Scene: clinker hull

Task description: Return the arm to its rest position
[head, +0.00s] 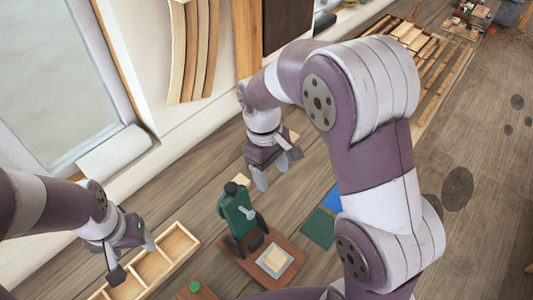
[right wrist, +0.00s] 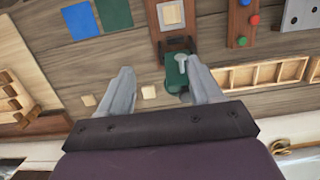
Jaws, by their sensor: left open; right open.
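My right gripper (head: 272,176) hangs in the upper middle of the head view, above the bench behind the green machine. Its two fingers are apart and empty, and they also show in the right wrist view (right wrist: 160,88). My left gripper (head: 132,258) is at the lower left over the wooden compartment tray (head: 181,246), with its fingers apart. I cannot tell whether it touches the tray. My right arm bends through the middle of the head view and covers part of the bench.
The green machine (head: 236,210) stands on a brown board (head: 283,272) with a pale square plate (head: 274,261). Green (head: 319,228) and blue (head: 332,200) squares lie right of it. A wooden slatted rack (head: 440,75) is at the upper right. Curved wooden strips (head: 193,50) hang on the wall.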

